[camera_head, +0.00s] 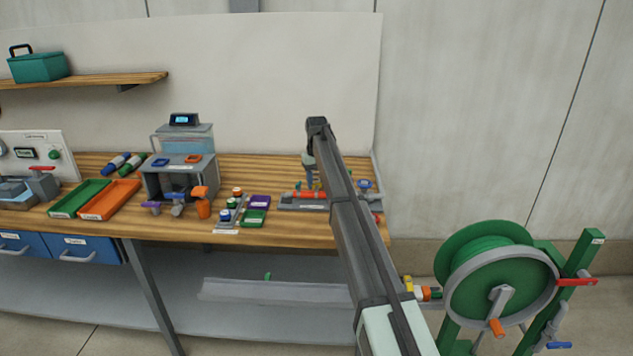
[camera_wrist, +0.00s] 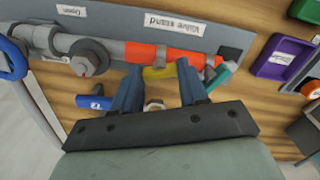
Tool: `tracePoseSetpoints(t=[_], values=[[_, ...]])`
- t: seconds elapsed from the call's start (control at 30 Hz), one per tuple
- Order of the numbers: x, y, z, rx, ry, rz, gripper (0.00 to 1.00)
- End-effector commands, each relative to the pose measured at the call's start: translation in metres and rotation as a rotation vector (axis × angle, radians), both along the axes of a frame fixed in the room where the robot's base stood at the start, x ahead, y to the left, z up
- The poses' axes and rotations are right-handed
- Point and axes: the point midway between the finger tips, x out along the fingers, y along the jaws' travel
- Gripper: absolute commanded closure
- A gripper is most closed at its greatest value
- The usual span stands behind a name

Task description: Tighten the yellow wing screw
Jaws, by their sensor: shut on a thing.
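The yellow wing screw (camera_wrist: 158,73) shows in the wrist view between my fingertips, below the orange pipe section of the valve stand (camera_wrist: 232,42). My gripper (camera_wrist: 158,67) is shut on it, with one blue-grey finger on each side. In the head view my gripper (camera_head: 311,178) reaches down to the valve stand (camera_head: 290,206) at the right end of the bench. My arm hides part of the stand there, and the screw is too small to make out clearly.
Close to my fingers are a teal handle (camera_wrist: 222,76), a blue handle (camera_wrist: 94,102) and a blue ring handwheel (camera_wrist: 13,60). A purple tray (camera_wrist: 275,68) lies to the right. A green hose reel (camera_head: 500,285) stands right of the bench (camera_head: 270,235).

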Motion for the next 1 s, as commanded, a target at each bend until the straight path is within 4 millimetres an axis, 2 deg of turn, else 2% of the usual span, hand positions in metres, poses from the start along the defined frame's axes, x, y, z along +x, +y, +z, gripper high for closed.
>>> tracePoseSetpoints(t=[0.43,1.0], values=[[-0.0012,-0.0003,-0.0003,-0.001,0.002,-0.292,0.88],[-0.0014,-0.0003,-0.0003,-0.001,0.003,-0.369,0.88]])
